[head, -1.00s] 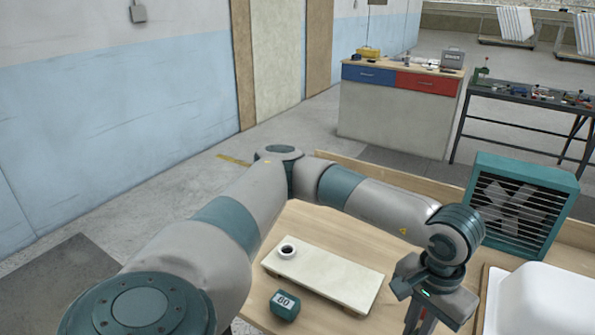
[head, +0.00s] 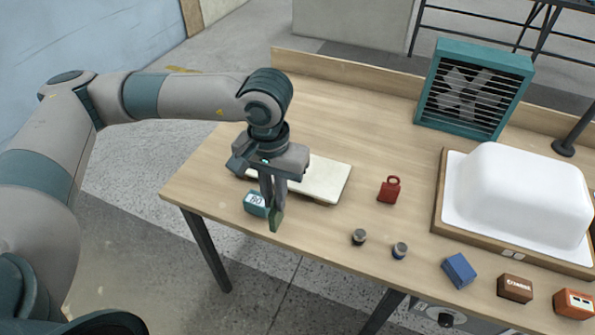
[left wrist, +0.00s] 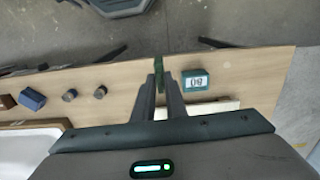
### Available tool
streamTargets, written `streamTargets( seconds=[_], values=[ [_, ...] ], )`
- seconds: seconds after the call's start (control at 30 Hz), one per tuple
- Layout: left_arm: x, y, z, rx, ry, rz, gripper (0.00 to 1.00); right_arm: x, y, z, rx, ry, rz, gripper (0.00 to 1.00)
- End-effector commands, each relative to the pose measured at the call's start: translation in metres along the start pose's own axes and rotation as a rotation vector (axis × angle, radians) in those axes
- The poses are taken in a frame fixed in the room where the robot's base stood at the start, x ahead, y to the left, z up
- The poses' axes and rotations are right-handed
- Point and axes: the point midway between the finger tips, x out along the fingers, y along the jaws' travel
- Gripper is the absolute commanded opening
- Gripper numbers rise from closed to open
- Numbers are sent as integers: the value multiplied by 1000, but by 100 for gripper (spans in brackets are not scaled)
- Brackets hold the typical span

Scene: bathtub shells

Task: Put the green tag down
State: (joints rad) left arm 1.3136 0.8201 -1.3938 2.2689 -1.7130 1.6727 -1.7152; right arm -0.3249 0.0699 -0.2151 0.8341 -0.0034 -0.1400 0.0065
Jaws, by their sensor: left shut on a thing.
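The green tag (head: 275,217) is a small, thin, dark green plate. It is held upright between the fingertips of my left gripper (head: 271,203), which points down near the table's front edge. In the left wrist view the tag (left wrist: 159,72) shows edge-on between the two fingers (left wrist: 160,86), and its far end overlaps the table edge. The fingers hide part of it. I cannot tell whether its lower end touches the table. My right gripper is not in view.
A teal block marked 60 (head: 255,204) stands close left of the tag. A pale board (head: 327,181) lies behind my gripper. A red padlock-shaped weight (head: 389,190), two small jars (head: 359,237) and a blue box (head: 459,271) stand to the right. Bare wood lies between.

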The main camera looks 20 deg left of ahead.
Motion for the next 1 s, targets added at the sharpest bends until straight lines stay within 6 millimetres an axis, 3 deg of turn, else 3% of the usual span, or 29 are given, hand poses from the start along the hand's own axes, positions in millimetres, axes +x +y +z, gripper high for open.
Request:
streamTargets(
  seconds=[0.37, 0.57, 0.77, 1.0],
  values=[
    [0, 0, -1, -4, 0, 0, 0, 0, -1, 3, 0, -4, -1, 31],
    [-4, 6, -12, -87, 5, -1, 0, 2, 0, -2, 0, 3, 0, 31],
    [-13, 24, -41, -338, 15, -2, 0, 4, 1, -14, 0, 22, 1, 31],
    [-36, 57, -88, -809, 22, 2, 0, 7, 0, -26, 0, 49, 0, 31]
  ],
)
